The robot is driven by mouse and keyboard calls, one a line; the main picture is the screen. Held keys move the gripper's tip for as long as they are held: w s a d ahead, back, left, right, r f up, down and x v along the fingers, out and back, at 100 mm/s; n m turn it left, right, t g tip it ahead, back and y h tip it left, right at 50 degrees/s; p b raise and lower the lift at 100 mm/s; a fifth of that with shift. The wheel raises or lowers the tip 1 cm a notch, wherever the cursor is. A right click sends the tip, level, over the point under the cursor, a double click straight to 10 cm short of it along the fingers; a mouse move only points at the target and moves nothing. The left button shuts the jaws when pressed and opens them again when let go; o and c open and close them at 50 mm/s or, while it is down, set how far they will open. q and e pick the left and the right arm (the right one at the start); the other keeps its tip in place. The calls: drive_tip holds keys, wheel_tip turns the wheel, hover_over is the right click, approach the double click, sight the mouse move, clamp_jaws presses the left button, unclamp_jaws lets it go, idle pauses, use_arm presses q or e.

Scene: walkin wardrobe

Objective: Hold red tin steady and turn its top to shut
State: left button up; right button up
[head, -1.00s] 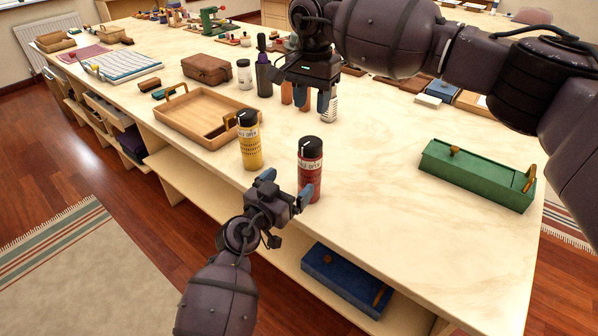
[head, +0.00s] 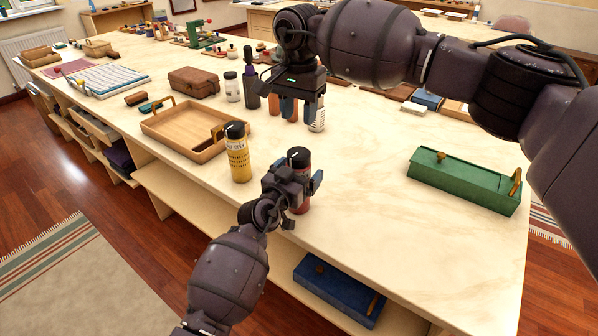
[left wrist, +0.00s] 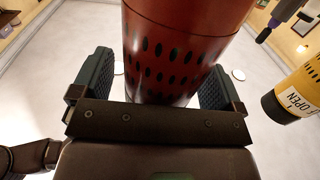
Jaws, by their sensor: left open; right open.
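The red tin (head: 303,207) stands upright near the table's front edge, with its black top (head: 299,155) showing above my left gripper (head: 297,183). In the left wrist view the red tin (left wrist: 180,60) is between the two open fingers of my left gripper (left wrist: 158,95), with a visible gap at least on the right side. My left gripper hides much of the tin's body in the head view. My right gripper (head: 290,108) is open and empty, pointing down above the table, behind the tin.
A yellow tin (head: 238,160) with a black top stands just left of the red one, also in the left wrist view (left wrist: 305,88). A wooden tray (head: 165,126) lies behind it. A green box (head: 465,182) is at right. The table between is clear.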

use_arm(q)
drive_tip(key=shift+c, duration=0.4)
drive_tip(key=c, duration=1)
drive_tip(key=shift+c, duration=0.3)
